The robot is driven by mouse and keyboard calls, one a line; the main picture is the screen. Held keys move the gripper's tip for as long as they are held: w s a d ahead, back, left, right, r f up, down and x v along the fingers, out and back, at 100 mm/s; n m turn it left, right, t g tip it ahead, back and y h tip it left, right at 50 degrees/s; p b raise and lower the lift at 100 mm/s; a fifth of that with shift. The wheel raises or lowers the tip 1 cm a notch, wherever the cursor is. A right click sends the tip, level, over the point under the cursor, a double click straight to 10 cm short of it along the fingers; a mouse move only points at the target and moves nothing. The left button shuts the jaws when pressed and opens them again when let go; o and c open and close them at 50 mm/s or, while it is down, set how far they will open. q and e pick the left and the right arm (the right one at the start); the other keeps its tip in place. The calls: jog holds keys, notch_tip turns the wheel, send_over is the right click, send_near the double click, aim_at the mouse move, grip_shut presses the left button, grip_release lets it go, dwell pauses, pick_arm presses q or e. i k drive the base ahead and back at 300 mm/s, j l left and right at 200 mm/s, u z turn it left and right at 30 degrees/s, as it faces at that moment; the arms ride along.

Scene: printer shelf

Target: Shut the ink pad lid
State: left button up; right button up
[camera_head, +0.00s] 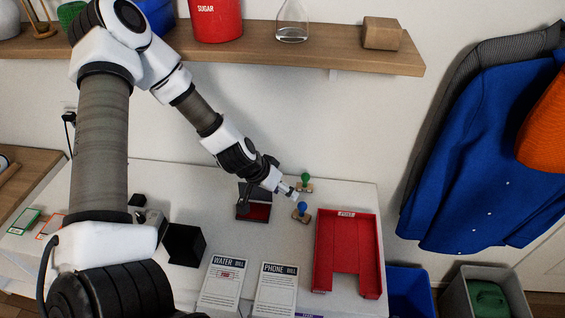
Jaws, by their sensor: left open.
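The ink pad (254,212) lies on the white table, with its red pad showing, so it is open. Its dark lid (247,192) stands up at the back edge, partly hidden by my left arm. My left gripper (287,192) is just right of the lid and above the table, with its fingers pointing down to the right. It is open and nothing shows between its fingers. I cannot tell whether it touches the lid. My right gripper is not in view.
A green-handled stamp (305,180) and a blue-handled stamp (301,210) stand close to the gripper's fingertips. A red tray (324,262) is to the right. A water bill (222,284) and a phone bill (276,290) lie in front. A black box (184,245) is left.

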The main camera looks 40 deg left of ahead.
aim_at(258, 193)
jog(key=u, duration=1.45)
